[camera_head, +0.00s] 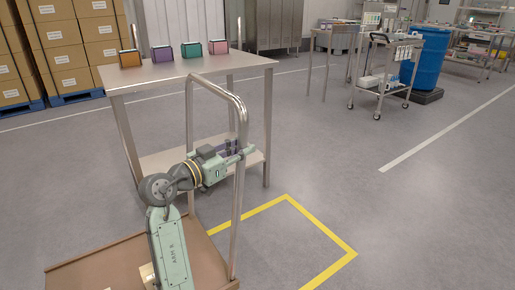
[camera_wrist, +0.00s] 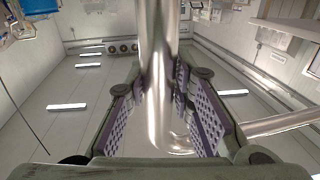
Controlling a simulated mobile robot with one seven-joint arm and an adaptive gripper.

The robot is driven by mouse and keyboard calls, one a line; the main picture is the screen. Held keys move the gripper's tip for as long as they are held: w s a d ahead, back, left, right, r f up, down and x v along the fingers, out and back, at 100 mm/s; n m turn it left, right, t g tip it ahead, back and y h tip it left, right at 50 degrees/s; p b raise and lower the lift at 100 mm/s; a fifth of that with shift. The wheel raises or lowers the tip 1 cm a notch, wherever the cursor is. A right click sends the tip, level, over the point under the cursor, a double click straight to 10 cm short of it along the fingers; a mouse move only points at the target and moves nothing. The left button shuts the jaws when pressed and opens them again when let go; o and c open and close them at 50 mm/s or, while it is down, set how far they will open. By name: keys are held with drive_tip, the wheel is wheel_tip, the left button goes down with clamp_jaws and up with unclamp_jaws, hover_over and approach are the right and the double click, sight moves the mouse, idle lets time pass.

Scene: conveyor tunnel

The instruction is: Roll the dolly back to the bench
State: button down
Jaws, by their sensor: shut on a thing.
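The dolly has a brown flat deck (camera_head: 110,264) and a tall steel tube handle (camera_head: 240,170). It stands at the lower left, in front of the bench. The steel bench (camera_head: 190,73) has a flat top and a lower shelf. My gripper (camera_head: 246,151) is shut around the right upright of the handle, above the deck. In the wrist view the steel tube (camera_wrist: 158,95) runs between my gripper's two purple-padded fingers (camera_wrist: 165,105). My arm hides part of the deck.
A yellow floor outline (camera_head: 325,237) lies right of the dolly, with bare floor inside. Small orange (camera_head: 130,58), purple (camera_head: 161,53), green (camera_head: 191,49) and pink (camera_head: 218,46) boxes stand on the bench. A cart (camera_head: 385,87) and blue barrel (camera_head: 427,60) stand at the back right. Cartons (camera_head: 75,45) are stacked back left.

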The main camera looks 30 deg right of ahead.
drive_tip(key=w+a+b+v, duration=0.1)
drive_tip(key=w+b+v, duration=0.1)
drive_tip(key=v, duration=1.4)
drive_tip(key=shift+w, duration=0.55)
drive_tip(key=shift+a, duration=0.15)
drive_tip(key=c, duration=1.6)
unclamp_jaws()
drive_tip(key=shift+a+r, duration=0.1)
drive_tip(key=shift+a, duration=0.05)
drive_tip(key=shift+o, duration=1.2)
drive_tip(key=v, duration=1.2)
drive_tip(key=shift+r, duration=0.1)
